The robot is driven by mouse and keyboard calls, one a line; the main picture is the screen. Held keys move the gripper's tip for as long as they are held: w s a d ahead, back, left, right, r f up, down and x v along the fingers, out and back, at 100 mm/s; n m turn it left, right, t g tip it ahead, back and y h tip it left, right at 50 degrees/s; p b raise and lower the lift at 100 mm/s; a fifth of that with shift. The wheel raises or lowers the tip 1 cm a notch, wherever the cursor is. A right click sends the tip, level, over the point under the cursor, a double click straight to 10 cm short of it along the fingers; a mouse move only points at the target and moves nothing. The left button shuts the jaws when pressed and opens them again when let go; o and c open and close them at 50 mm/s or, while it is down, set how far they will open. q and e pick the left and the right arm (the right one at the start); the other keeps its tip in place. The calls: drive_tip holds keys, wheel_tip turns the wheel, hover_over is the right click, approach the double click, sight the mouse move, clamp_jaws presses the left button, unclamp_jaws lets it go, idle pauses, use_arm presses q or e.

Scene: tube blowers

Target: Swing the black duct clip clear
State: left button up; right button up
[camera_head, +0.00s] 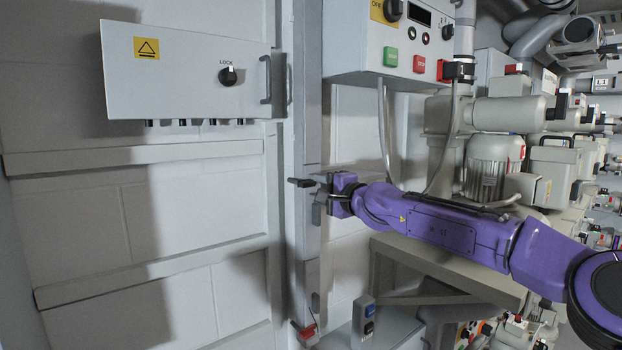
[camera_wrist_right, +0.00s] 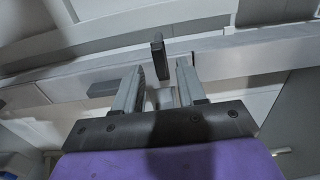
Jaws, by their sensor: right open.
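The black duct clip (camera_head: 300,182) shows as a short dark bar at the pale vertical duct (camera_head: 312,145), left of my right gripper (camera_head: 320,198). In the right wrist view the dark clip (camera_wrist_right: 159,58) stands up just beyond and between the two grey fingertips (camera_wrist_right: 157,80) of my right gripper. The fingers are apart, one on each side of the clip's line. I cannot tell whether either finger touches it. The clip's base is partly hidden by the gripper. My left gripper is not in view.
A grey cabinet with a lock knob (camera_head: 228,76) hangs at the upper left. A control box (camera_head: 395,45) with green and red buttons is above my right arm. A red-handled clip (camera_head: 306,331) sits low on the duct. Motors (camera_head: 493,165) and a bench (camera_head: 445,265) stand at the right.

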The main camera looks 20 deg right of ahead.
sight(310, 185)
drive_tip(key=shift+p+x, duration=0.3)
drive_tip(key=shift+x, duration=0.55)
drive_tip(key=shift+w+a, duration=0.25)
drive_tip(key=shift+w, duration=0.35)
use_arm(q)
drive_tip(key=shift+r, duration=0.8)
use_arm(e)
drive_tip(key=shift+c, duration=0.3)
clamp_jaws()
